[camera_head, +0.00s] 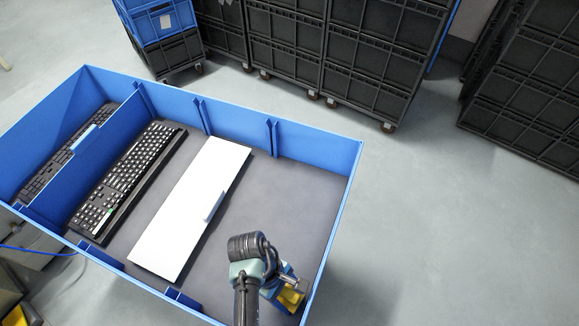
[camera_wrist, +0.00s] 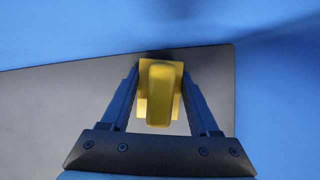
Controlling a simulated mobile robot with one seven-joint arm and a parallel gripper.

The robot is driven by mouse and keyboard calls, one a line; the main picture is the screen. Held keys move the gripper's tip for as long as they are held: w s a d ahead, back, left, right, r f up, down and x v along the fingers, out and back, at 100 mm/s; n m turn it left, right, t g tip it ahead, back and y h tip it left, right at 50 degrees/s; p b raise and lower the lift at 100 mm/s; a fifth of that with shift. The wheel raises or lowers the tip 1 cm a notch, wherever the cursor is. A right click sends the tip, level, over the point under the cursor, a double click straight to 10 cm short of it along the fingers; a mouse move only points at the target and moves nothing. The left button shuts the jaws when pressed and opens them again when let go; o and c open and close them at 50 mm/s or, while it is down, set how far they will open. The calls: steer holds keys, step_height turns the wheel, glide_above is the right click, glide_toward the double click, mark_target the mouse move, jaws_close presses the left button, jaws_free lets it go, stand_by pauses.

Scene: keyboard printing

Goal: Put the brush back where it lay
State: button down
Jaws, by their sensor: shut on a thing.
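My gripper (camera_head: 284,294) is at the near right corner of the large blue tray (camera_head: 300,142), close to its right wall. In the wrist view my gripper (camera_wrist: 160,78) has its two dark fingers closed on the sides of a yellow block-like piece, the brush (camera_wrist: 160,95). In the head view only a bit of the yellow brush (camera_head: 291,298) shows, mostly covered by my wrist. Its bristles are not visible. I cannot tell whether the brush touches the grey tray floor (camera_head: 270,200).
A white panel with a small grey handle (camera_head: 190,210) lies mid-tray. A black keyboard (camera_head: 128,178) lies left of it, and another (camera_head: 60,160) lies behind a blue divider (camera_head: 85,165). Black crates (camera_head: 370,60) stand beyond.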

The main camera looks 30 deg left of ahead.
steer(key=shift+f, duration=0.1)
steer(key=shift+c, duration=0.6)
jaws_free()
